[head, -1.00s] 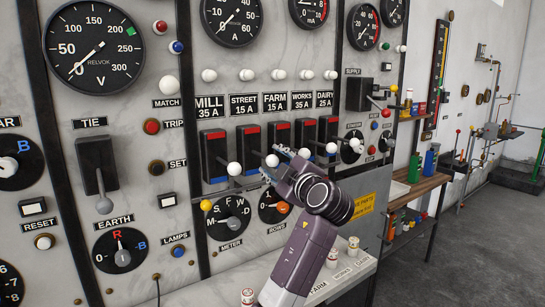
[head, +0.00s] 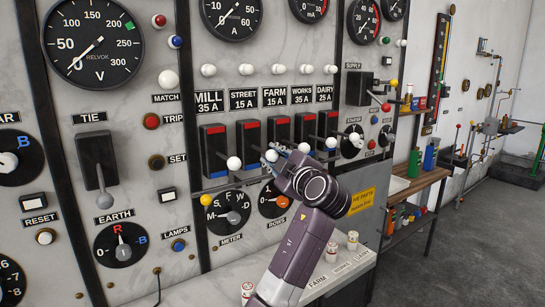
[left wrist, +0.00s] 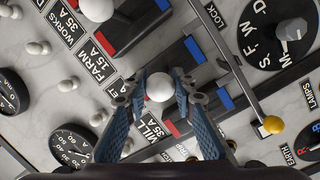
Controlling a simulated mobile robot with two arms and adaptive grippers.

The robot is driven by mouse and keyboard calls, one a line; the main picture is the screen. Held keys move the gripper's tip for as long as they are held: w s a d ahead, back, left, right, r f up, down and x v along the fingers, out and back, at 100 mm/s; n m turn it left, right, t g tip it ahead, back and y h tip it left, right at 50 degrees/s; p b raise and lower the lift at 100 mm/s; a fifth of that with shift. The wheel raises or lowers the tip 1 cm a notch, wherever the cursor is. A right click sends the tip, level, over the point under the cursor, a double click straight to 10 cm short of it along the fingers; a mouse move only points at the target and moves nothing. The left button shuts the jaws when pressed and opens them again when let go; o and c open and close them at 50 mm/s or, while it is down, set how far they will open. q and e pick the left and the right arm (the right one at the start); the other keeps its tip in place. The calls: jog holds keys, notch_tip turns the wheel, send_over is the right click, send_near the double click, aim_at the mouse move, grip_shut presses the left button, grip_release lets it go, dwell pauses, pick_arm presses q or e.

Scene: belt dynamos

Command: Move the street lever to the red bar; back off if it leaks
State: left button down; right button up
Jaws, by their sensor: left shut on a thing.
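The street lever's white knob (head: 271,155) stands out in front of its black block below the STREET 15 A label, level with the neighbouring knobs. My left gripper (head: 268,158) is shut on the street knob. In the left wrist view the knob (left wrist: 160,87) sits between the two blue fingers. The mA dial (head: 311,5) above is cut off at the top, so its reading is unclear. My right gripper is not in view.
The mill knob (head: 234,163) is close on the left and the farm knob (head: 304,148) close on the right. A yellow knob (head: 206,200) and the meter selector (head: 229,216) lie below. Small labelled pieces stand on the ledge (head: 300,283) under the panel.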

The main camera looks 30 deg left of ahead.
pick_arm(q)
jog(key=shift+r+g+h+p, duration=0.3)
jog(key=shift+r+h+p, duration=0.2)
jog(key=shift+r+p, duration=0.3)
notch_tip(320, 180, up, 2)
jog(key=h+p, duration=0.1)
jog(key=g+p, duration=0.1)
jog(key=p, duration=0.1)
jog(key=shift+w+a+r+n+h, duration=0.1)
jog(key=shift+r+n+h, duration=0.2)
jog(key=shift+h, duration=0.1)
jog(key=shift+a+r+g+h+p, duration=0.3)
jog(key=shift+r+h+p, duration=0.1)
jog(key=shift+h+p, duration=0.15)
jog(key=shift+w+a+r+p, duration=0.25)
jog(key=shift+a+r+p, duration=0.25)
jog(key=shift+r, duration=0.5)
jog(key=shift+a+r, duration=0.1)
jog(key=c, duration=1.7)
grip_release()
jog(key=shift+o, duration=0.5)
